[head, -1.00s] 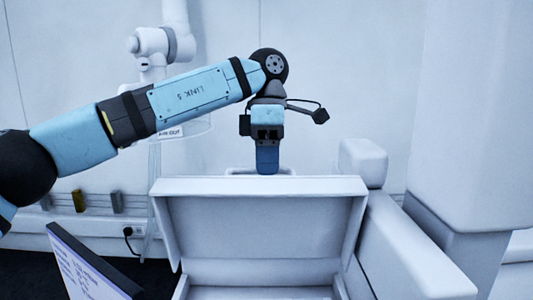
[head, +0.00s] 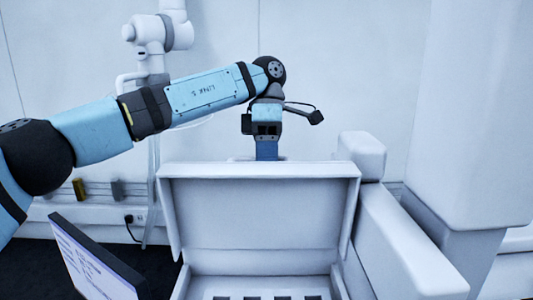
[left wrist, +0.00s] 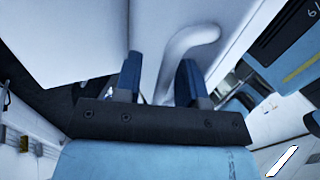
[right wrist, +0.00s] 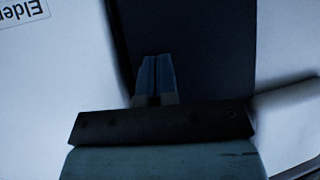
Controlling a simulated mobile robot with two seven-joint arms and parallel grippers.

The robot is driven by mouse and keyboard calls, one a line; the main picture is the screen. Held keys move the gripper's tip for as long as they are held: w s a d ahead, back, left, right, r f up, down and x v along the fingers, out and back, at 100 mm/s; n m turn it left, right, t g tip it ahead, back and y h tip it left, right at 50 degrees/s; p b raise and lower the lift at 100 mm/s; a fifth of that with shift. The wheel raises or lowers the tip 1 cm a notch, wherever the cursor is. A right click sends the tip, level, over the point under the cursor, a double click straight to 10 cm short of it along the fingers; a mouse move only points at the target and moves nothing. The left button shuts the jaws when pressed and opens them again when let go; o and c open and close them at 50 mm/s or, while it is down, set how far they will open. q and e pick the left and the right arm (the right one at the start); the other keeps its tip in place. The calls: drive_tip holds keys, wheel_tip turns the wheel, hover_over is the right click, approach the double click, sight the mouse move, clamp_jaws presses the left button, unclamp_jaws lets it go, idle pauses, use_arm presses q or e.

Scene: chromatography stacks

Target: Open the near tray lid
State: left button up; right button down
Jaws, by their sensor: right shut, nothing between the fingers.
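The near tray lid (head: 262,210) is a white, shallow, box-like lid. In the head view it stands raised at the back of its white tray, its hollow inside facing me. Dark slots (head: 252,297) show in the tray below. My left gripper (head: 267,158) is behind the lid's top edge, fingertips hidden there. In the left wrist view my left gripper (left wrist: 160,75) has its fingers apart, with a curved white handle (left wrist: 195,35) running down between them; a gap shows beside it. My right gripper (right wrist: 157,78) is shut and empty in front of a dark panel.
A tilted screen (head: 90,265) stands at the lower left. A long white casing (head: 405,245) and a large white column (head: 470,120) are on the right. A white robot-like arm (head: 150,32) stands at the back left by the wall.

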use_arm(q)
drive_tip(key=v, duration=0.7)
drive_tip(key=shift+w+r, duration=0.3)
drive_tip(key=shift+w, duration=0.05)
idle(0.4)
